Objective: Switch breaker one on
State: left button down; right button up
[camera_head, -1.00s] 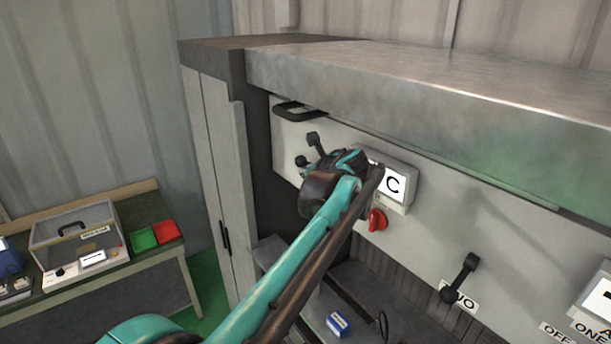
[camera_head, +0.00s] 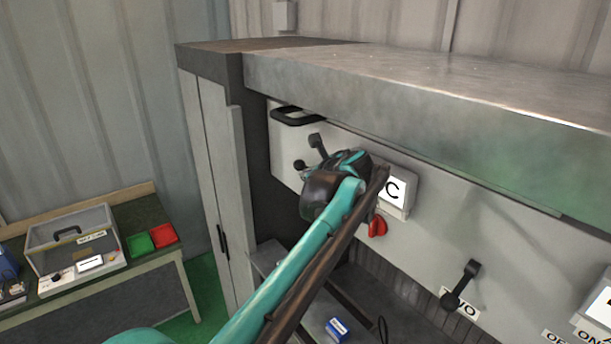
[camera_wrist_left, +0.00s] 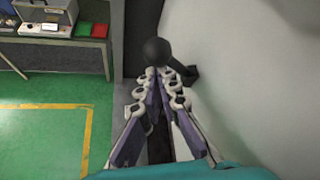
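The breaker lever on the left of the grey panel has a dark upper part (camera_head: 317,143) and a round black knob (camera_head: 299,165). Its label is hidden behind my arm, so I cannot read its number. The knob (camera_wrist_left: 156,51) also shows in the left wrist view, with a short stem leading right toward the panel. My left gripper (camera_wrist_left: 158,74) has its fingertips drawn together just below the knob. They look shut with nothing clearly between them; contact with the knob is uncertain. In the head view the gripper's fingers are hidden behind its wrist. My right gripper is not in view.
Breaker TWO's lever (camera_head: 461,284) is farther right. A metal ledge (camera_head: 420,95) overhangs the panel. A side table (camera_head: 160,262) stands left.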

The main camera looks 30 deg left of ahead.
pick_arm(q)
jog(key=v, duration=1.1)
jog(key=shift+s, duration=0.25)
jog(key=shift+w+f, duration=0.1)
jog(key=shift+w, duration=0.05)
